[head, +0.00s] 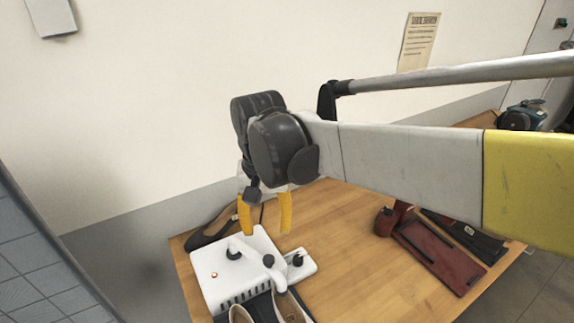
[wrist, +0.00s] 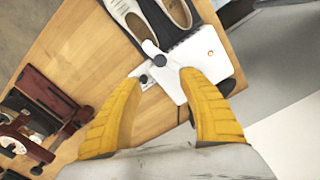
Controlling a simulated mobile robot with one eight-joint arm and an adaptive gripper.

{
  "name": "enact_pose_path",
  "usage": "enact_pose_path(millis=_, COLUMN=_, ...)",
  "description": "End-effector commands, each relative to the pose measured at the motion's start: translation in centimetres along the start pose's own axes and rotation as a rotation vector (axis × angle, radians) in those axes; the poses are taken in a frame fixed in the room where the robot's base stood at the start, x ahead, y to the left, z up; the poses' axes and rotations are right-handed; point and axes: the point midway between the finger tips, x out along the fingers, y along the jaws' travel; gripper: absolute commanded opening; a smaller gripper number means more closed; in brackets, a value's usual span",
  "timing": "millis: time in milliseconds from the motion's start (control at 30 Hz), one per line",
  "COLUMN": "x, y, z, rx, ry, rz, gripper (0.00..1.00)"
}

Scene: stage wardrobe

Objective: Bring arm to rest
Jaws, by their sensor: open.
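My gripper (head: 265,215) has two yellow fingers and hangs over the left part of a wooden table, above a white device. In the wrist view my gripper (wrist: 160,112) has its fingers spread apart with nothing between them. My arm reaches in from the right edge of the head view, across the table. The white device (head: 212,272) has black knobs and a small red light; it also shows beyond the fingertips in the wrist view (wrist: 195,50).
The wooden table (head: 345,265) is bare in its middle. Light shoes (head: 291,308) lie in front of the device and a dark shoe (head: 205,235) behind it. A dark red apparatus (head: 440,255) stands at the right. A wall (head: 150,110) rises close behind the table.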

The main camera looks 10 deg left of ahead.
Motion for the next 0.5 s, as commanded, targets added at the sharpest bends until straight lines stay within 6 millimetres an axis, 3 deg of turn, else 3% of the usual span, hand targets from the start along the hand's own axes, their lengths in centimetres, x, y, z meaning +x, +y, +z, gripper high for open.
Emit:
enact_pose_path(millis=167, x=0.1, y=0.4, z=0.1, rx=0.003, ry=0.006, rz=-0.002, gripper=0.48)
enact_pose_path(millis=267, x=0.1, y=2.3, z=0.3, rx=0.016, ry=0.032, rz=-0.013, gripper=0.48)
enact_pose_path(millis=500, x=1.2, y=11.5, z=2.9, rx=0.074, ry=0.201, rz=-0.051, gripper=0.48)
